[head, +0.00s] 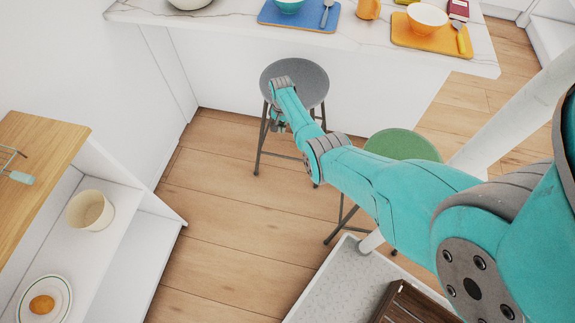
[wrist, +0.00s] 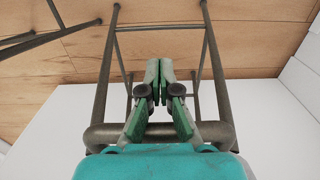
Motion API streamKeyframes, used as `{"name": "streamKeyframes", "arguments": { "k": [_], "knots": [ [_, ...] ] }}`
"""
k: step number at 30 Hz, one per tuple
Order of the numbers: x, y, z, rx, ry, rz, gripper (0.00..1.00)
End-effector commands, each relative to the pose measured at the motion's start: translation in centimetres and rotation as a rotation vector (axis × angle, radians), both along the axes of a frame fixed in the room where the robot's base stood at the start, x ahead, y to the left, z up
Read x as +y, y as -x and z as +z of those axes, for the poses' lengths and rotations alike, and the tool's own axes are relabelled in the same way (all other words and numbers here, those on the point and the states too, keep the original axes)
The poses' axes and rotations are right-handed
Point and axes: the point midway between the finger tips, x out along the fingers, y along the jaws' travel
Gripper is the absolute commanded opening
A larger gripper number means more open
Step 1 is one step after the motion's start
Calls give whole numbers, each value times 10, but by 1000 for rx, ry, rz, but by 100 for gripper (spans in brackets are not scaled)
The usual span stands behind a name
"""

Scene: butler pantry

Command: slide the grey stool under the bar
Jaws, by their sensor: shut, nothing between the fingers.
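The grey stool (head: 312,78) stands upright in front of the white bar (head: 225,30). Its round seat shows just below the counter's edge in the head view, with white panel visible between them. My gripper (head: 275,122) is low beside the stool's near-left side, below seat height and partly hidden by my arm. In the wrist view my gripper (wrist: 158,72) is shut and empty, its green fingers together. Dark metal stool legs (wrist: 213,65) run on both sides of the fingers, with a crossbar beyond. I cannot tell whether the fingers touch the frame.
A green stool (head: 402,145) stands to the right, partly behind my arm. A blue mat (head: 275,18) and an orange mat (head: 400,35) with bowls lie on the counter. A shelf unit (head: 130,240) is at left. A grey tray (head: 325,290) is in front. Floor (head: 215,200) left of centre is clear.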

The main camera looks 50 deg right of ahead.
Motion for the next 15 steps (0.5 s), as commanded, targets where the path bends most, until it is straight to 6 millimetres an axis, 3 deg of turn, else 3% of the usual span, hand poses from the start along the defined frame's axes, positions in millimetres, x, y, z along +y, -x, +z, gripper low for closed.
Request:
{"name": "streamKeyframes", "arguments": {
  "k": [6, 15],
  "knots": [
    [-6, -3, 0, -2, 1, 0, 0],
    [16, 7, 0, -2, 1, 2, 0]
  ]
}}
